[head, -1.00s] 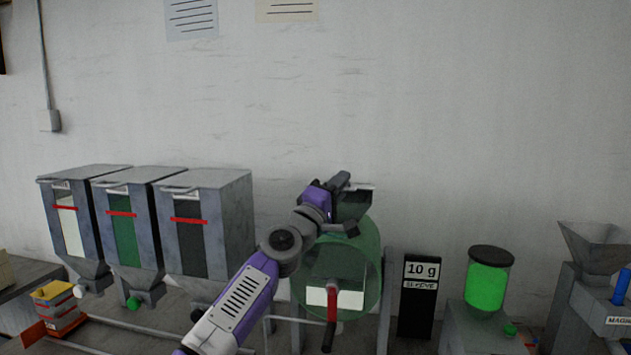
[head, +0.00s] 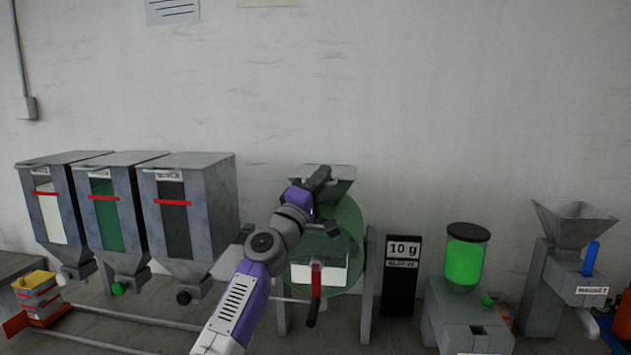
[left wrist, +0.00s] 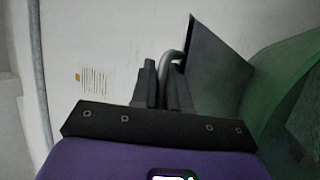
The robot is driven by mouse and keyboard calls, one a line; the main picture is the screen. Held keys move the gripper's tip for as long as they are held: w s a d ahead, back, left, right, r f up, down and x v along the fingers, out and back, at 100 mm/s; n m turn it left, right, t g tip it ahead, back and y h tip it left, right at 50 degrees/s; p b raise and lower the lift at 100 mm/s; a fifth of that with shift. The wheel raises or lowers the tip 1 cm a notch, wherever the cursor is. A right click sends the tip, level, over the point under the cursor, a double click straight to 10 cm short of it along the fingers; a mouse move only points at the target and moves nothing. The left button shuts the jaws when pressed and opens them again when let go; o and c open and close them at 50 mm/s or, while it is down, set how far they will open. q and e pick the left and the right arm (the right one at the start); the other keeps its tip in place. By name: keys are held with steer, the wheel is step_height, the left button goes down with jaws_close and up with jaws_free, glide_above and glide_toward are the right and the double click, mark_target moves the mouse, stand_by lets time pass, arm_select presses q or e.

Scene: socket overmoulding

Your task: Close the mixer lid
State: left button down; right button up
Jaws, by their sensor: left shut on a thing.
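The mixer is a see-through green drum (head: 347,240) on a grey stand, right of centre in the head view. Its drum also shows at the right of the left wrist view (left wrist: 285,85). A dark grey lid plate (head: 342,187) stands up at the drum's top; it shows tilted in the left wrist view (left wrist: 218,65). My left gripper (head: 322,178) is at the lid. In the left wrist view its fingers (left wrist: 163,88) are shut on the curved grey lid handle (left wrist: 171,58). My arm hides part of the drum's left side. My right gripper is not in view.
A crank with a red and black handle (head: 315,290) hangs at the drum's front. Three grey hoppers (head: 203,195) stand left. A black 10 g scale sign (head: 402,275), a green-filled jar (head: 465,262) and a grey funnel machine (head: 575,225) stand right. A wall is behind.

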arm_select(q)
steer(key=shift+s+r, duration=0.25)
